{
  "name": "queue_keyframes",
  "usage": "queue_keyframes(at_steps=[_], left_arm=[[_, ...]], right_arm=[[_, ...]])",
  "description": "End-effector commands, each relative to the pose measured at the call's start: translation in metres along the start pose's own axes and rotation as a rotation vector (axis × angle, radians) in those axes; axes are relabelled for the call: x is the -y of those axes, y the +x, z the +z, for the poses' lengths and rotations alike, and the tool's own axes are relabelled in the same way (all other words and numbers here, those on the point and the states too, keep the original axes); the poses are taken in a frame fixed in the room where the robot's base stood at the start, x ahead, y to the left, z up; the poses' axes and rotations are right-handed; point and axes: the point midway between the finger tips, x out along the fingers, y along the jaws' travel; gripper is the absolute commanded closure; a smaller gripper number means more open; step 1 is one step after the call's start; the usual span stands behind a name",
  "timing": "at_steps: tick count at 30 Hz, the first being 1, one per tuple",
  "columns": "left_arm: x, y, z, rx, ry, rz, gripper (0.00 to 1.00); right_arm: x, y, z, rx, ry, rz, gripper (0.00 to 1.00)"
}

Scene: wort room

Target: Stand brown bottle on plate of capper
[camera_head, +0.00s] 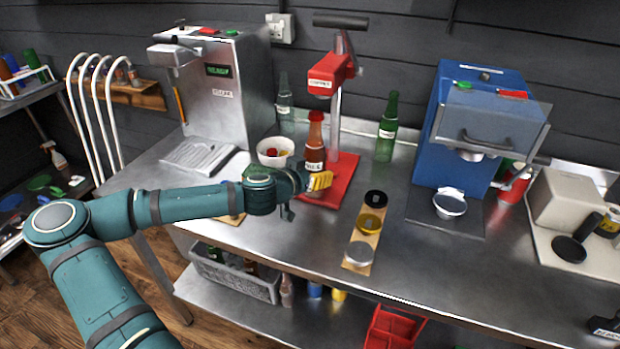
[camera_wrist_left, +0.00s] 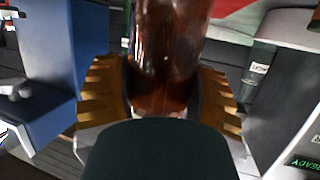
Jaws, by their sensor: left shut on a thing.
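The brown bottle (camera_head: 315,139) is upright, with a pale label low on its body. My left gripper (camera_head: 318,181) is shut on it from the front, and in the left wrist view the brown glass (camera_wrist_left: 168,60) fills the space between the two yellow fingers (camera_wrist_left: 168,100). The red capper (camera_head: 328,76) stands behind, with its head above and slightly right of the bottle. Its red plate (camera_head: 342,182) shows to the right of the bottle. The bottle's base is hidden by the gripper, so I cannot tell whether it touches the plate. My right gripper is not in view.
Green bottles (camera_head: 387,128) stand either side of the capper's column. A white bowl (camera_head: 275,151) is close left of the brown bottle. A wooden strip with round pieces (camera_head: 360,254) lies front right. A steel machine (camera_head: 224,90) and a blue machine (camera_head: 462,130) flank the capper.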

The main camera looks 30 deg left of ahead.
Motion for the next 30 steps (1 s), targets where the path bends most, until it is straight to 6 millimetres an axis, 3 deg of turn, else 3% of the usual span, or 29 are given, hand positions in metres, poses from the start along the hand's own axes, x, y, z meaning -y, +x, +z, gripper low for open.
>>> queue_keyframes(at_steps=[20,30], left_arm=[[0.015,0.052,-0.016,-0.003,-0.001,0.003,0.59],[0.015,0.052,-0.015,-0.002,0.002,0.001,0.59]], right_arm=[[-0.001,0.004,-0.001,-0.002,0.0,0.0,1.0],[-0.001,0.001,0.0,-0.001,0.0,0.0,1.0]])
